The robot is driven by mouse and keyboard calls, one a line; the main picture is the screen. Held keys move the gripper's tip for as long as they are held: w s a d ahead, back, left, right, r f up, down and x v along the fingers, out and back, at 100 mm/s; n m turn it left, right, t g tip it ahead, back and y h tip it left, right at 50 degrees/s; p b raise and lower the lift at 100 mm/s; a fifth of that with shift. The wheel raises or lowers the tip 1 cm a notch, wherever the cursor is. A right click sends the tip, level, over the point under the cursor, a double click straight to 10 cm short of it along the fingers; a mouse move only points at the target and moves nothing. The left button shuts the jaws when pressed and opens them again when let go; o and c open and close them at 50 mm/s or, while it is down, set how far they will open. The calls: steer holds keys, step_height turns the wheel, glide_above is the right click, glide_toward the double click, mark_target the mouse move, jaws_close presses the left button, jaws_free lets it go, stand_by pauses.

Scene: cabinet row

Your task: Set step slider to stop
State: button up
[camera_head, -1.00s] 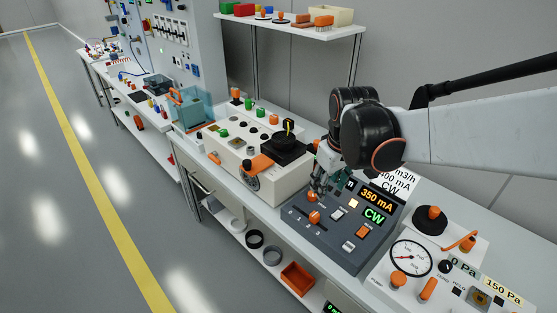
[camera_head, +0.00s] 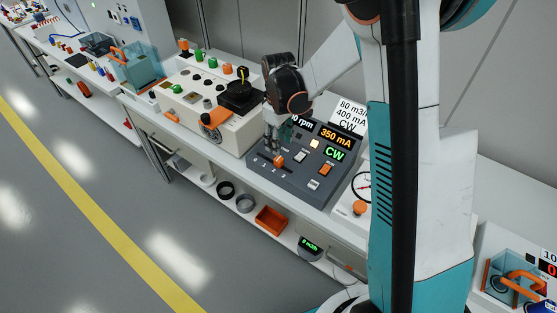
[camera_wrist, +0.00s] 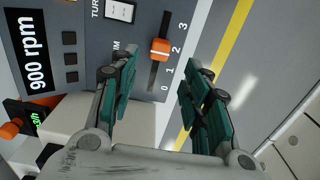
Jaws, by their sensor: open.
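The slider on the dark control panel (camera_head: 303,186) has an orange knob (camera_head: 279,161) in a straight slot. In the wrist view the knob (camera_wrist: 160,49) sits beside the mark 2 on a scale from 0 to 3. Its label is partly hidden. My gripper (camera_head: 271,150) is close above the slider in the head view. In the wrist view my gripper (camera_wrist: 156,66) is open, with a teal finger on each side of the slot. The knob lies between and beyond the fingertips. I cannot tell whether they touch it. Nothing is held.
The panel has a 900 rpm display (camera_wrist: 26,50), a 350 mA display (camera_head: 335,135), a green CW display (camera_head: 335,154) and an orange rocker switch (camera_head: 326,169). A beige box with knobs (camera_head: 205,105) stands to its left. A pressure gauge (camera_head: 362,187) is on the right. Open floor lies in front.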

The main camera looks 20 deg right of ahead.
mark_target(279, 158)
step_height(279, 158, down, 9)
steer(key=shift+f+b, duration=0.1)
steer(key=shift+b, duration=1.15)
jaws_close()
